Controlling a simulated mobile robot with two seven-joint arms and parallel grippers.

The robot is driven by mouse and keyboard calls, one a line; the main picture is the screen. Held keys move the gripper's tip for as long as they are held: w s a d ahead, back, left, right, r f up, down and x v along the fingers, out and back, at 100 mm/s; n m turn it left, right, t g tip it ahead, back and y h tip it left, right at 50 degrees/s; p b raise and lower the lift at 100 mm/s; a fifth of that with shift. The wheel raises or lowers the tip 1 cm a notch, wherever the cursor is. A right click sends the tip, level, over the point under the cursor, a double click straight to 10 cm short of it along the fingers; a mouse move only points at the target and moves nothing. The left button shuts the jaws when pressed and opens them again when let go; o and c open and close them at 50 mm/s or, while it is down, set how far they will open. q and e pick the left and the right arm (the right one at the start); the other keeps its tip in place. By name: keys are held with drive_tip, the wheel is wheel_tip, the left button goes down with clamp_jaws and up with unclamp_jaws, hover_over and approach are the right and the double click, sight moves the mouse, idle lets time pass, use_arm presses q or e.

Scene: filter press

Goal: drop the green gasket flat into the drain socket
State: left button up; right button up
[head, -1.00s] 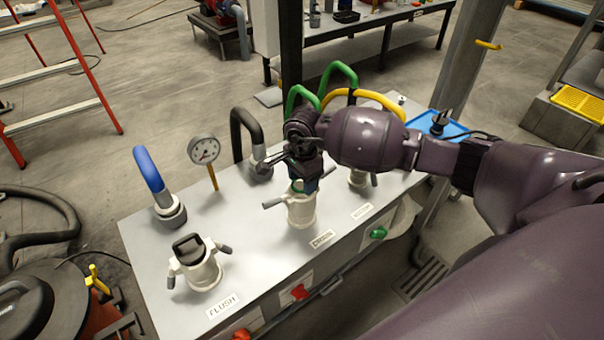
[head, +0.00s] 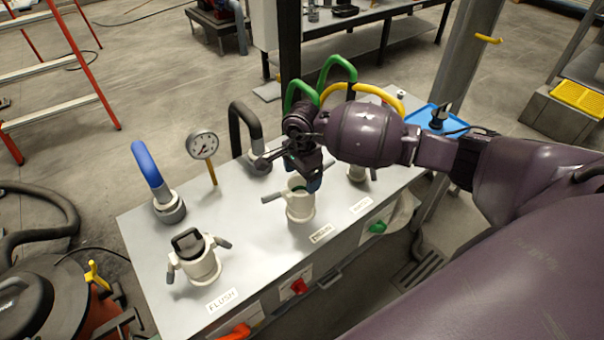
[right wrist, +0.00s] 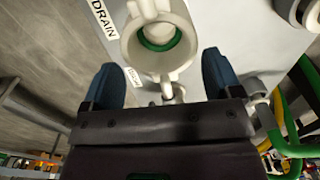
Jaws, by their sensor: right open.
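The drain socket (head: 300,207) is a cream, cup-shaped fitting with side handles, standing on the grey bench top. It also shows in the right wrist view (right wrist: 184,32), beside a DRAIN label. The green gasket (right wrist: 160,46) is a ring inside the socket's mouth; its lower arc shows clearly, and I cannot tell whether it lies fully flat. My right gripper (head: 312,178) is just above the socket's far right side. In the right wrist view its two blue fingertips (right wrist: 160,72) are wide apart with nothing between them. My left gripper is not in view.
A capped FLUSH socket (head: 198,262) stands at the front left. A pressure gauge (head: 203,146), a blue hose (head: 148,163), a black hose (head: 243,122), green hoses (head: 338,72) and a yellow hose (head: 385,95) rise around the bench. A blue tray (head: 425,118) lies behind my arm.

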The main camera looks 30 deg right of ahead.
wheel_tip(320, 180, up, 11)
drive_tip(key=w+a+r+m+t+y, duration=0.1)
drive_tip(key=a+r+m+t+y, duration=0.2)
drive_tip(key=a+r+m+y, duration=0.5)
drive_tip(key=w+a+r+m+t+y, duration=0.1)
drive_tip(key=a+r+m+t+y, duration=0.2)
drive_tip(key=a+r+m+y, duration=0.45)
drive_tip(key=s+d+f+m+t+h, duration=0.2)
drive_tip(key=d+f+m+t+h, duration=0.15)
drive_tip(key=f+m, duration=0.55)
drive_tip(key=s+d+f+m+t+h, duration=0.1)
drive_tip(key=d+f+m+t+h, duration=0.25)
drive_tip(key=m, duration=0.85)
drive_tip(key=s+d+f+m+t+h, duration=0.25)
drive_tip(key=f+m+h, duration=0.25)
drive_tip(key=f+m, duration=0.45)
drive_tip(key=s+d+f+m+g+h, duration=0.2)
drive_tip(key=s+f, duration=0.5)
drive_tip(key=s, duration=0.4)
drive_tip(key=s+d+f+m+g+h, duration=0.1)
drive_tip(key=s+d+f+m+g, duration=0.1)
drive_tip(key=s+f+m, duration=0.4)
drive_tip(key=s+d+f, duration=0.1)
drive_tip(key=s+f, duration=0.1)
drive_tip(key=s, duration=0.2)
drive_tip(key=shift+s+d+f+m+h, duration=0.25)
drive_tip(key=shift+s+d+m+h, duration=0.05)
drive_tip(key=shift+s+d+h, duration=0.1)
